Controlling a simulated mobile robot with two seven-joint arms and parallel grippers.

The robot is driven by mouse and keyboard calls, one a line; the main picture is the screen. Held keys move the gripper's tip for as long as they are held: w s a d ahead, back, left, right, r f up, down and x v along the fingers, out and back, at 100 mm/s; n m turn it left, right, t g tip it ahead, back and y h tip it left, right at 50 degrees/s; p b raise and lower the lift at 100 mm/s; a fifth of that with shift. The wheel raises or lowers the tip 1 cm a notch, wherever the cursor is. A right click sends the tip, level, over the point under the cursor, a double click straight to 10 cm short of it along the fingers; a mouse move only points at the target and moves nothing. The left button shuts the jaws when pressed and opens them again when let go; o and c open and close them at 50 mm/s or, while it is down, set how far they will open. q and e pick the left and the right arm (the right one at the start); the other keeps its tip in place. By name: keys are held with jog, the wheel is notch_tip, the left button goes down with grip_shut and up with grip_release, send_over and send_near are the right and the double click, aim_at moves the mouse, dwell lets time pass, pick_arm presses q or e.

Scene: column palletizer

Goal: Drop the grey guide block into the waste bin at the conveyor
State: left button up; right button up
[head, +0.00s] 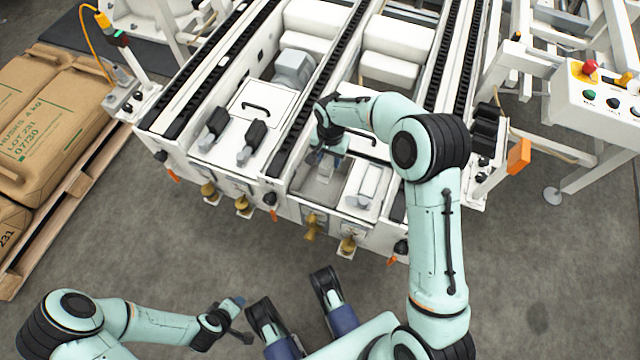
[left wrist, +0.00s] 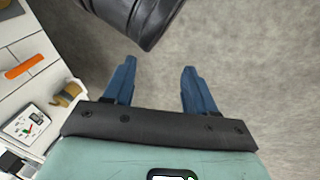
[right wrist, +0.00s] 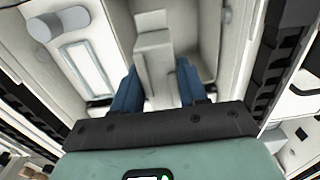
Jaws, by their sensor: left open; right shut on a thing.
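My right gripper (head: 328,155) reaches down over an open, pale-walled bay (head: 347,192) in the front of the white conveyor frame. It is shut on the grey guide block (right wrist: 154,58), a light grey stepped piece between the blue fingers in the right wrist view. In the head view the block (head: 325,175) shows small below the fingers. The block is over or inside the bay; I cannot tell whether it touches the floor or walls. I cannot tell for sure whether this bay is the waste bin. My left gripper (left wrist: 160,88) is open and empty above the floor.
White conveyor (head: 290,100) with black chain rails surrounds the right gripper. A hatch cover with a black handle (head: 262,106) lies left of the bay. Brown sacks (head: 50,115) on a pallet stand at left, a control box (head: 603,98) at right. Floor in front is clear.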

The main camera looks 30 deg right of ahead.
notch_tip(320, 180, down, 2)
jog(key=shift+f+b, duration=0.2)
jog(key=shift+b, duration=0.4)
jog(key=shift+f+b, duration=0.55)
jog(key=shift+f, duration=0.6)
pick_arm(q)
jog(key=shift+g, duration=0.6)
jog(key=s+f, duration=0.1)
jog(key=f, duration=0.1)
jog(key=s+a+f, duration=0.1)
jog(key=s+f, duration=0.1)
jog(key=shift+s+a+f, duration=0.1)
jog(key=shift+a+f, duration=0.05)
jog(key=shift+f, duration=0.2)
pick_arm(e)
jog(key=o, duration=1.2)
jog(key=shift+r, duration=0.1)
